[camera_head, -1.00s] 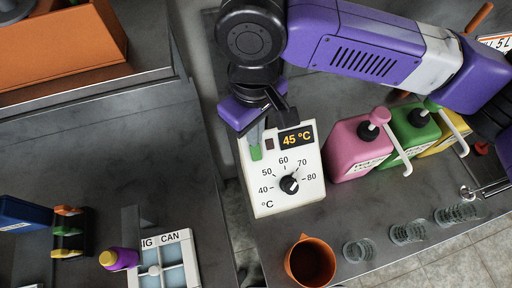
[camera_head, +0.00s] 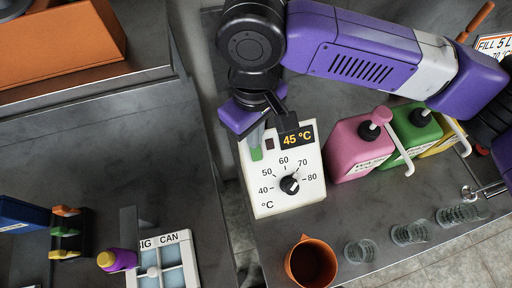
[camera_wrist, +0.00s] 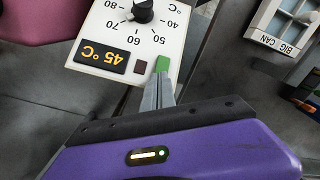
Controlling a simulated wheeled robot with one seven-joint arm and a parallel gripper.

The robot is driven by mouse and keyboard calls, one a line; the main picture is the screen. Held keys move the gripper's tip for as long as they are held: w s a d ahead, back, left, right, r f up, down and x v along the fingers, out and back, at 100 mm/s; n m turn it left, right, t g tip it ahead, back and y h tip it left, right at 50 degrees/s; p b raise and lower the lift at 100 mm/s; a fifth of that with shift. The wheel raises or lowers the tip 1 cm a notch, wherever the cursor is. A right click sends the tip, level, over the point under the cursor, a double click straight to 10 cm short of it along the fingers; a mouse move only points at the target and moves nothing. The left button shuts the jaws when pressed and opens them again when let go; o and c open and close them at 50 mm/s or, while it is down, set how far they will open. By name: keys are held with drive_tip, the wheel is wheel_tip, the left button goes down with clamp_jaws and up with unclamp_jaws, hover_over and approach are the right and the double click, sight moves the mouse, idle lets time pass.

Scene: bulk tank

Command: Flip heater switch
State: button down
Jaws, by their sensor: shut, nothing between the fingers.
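The heater control box (camera_head: 283,203) is white, with a black dial (camera_head: 289,185) marked 40 to 80 °C and a display (camera_head: 296,139) reading 45 °C. A green switch (camera_head: 256,154) sits at its upper left, beside a small dark red square (camera_head: 269,143). In the wrist view the green switch (camera_wrist: 162,64) is at the box's corner, right at the fingertips. My gripper (camera_wrist: 160,78) is shut and empty, its tips touching or almost touching the switch; contact cannot be told. In the head view my gripper (camera_head: 257,140) comes down over the box's top left.
Pink (camera_head: 352,152), green (camera_head: 411,129) and yellow (camera_head: 440,143) pump bottles stand right of the box. An orange-brown jug (camera_head: 311,262) and several clear rings (camera_head: 409,233) lie in front. A "BIG CAN" panel (camera_head: 168,267) is at lower left, across a gap.

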drive_tip(key=shift+f, duration=0.1)
wheel_tip(320, 180, up, 7)
drive_tip(key=p, duration=0.7)
idle(0.7)
